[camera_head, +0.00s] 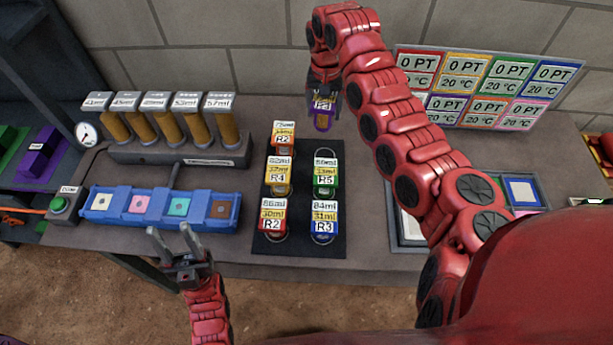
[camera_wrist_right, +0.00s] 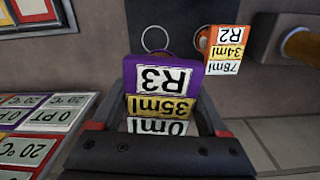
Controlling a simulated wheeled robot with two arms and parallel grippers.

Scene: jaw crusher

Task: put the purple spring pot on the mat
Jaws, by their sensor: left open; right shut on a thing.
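The purple spring pot (camera_head: 322,121) is in my right gripper (camera_head: 323,97), at the back right corner of the black mat (camera_head: 299,205). In the right wrist view the purple pot (camera_wrist_right: 163,78) sits between the fingers of the right gripper (camera_wrist_right: 165,118), with labels R3, 35ml and 0ml. I cannot tell whether its base touches the mat. My left gripper (camera_head: 174,238) is open and empty, in front of the blue tray.
The mat holds an orange pot (camera_head: 283,135), a yellow pot (camera_head: 278,175), a green pot (camera_head: 326,173), a red pot (camera_head: 273,216) and a blue pot (camera_head: 323,219). A blue tray (camera_head: 160,208) and a dispenser rack (camera_head: 180,150) stand to the left.

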